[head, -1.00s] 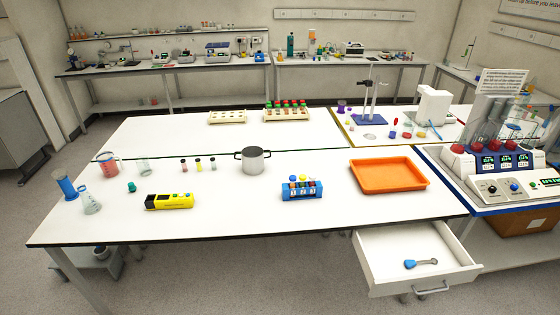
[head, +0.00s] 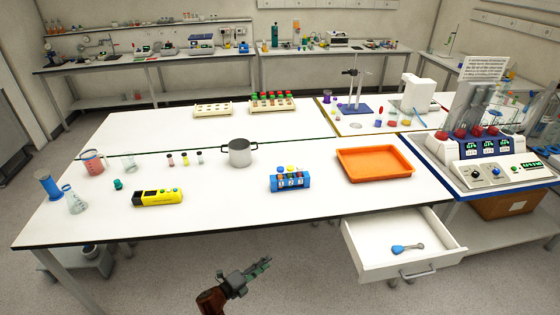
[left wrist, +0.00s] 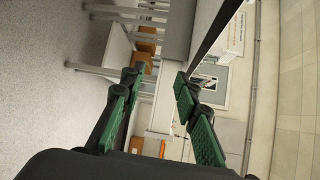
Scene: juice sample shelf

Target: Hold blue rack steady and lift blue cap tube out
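The small blue rack (head: 290,182) stands upright on the white table, right of the steel pot. It holds a few capped tubes, with yellow and blue caps (head: 291,169) showing at its top; the caps are small and hard to tell apart. My left gripper (head: 262,265) is in front of the table's front edge, low in the head view and well short of the rack. In the left wrist view its two green-padded fingers (left wrist: 158,105) are spread apart with nothing between them. My right gripper is not in view.
An orange tray (head: 375,163) lies right of the rack, and a steel pot (head: 240,152) stands left of it. A yellow device (head: 157,198) lies further left. An open drawer (head: 400,245) juts out at the front right. The table front before the rack is clear.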

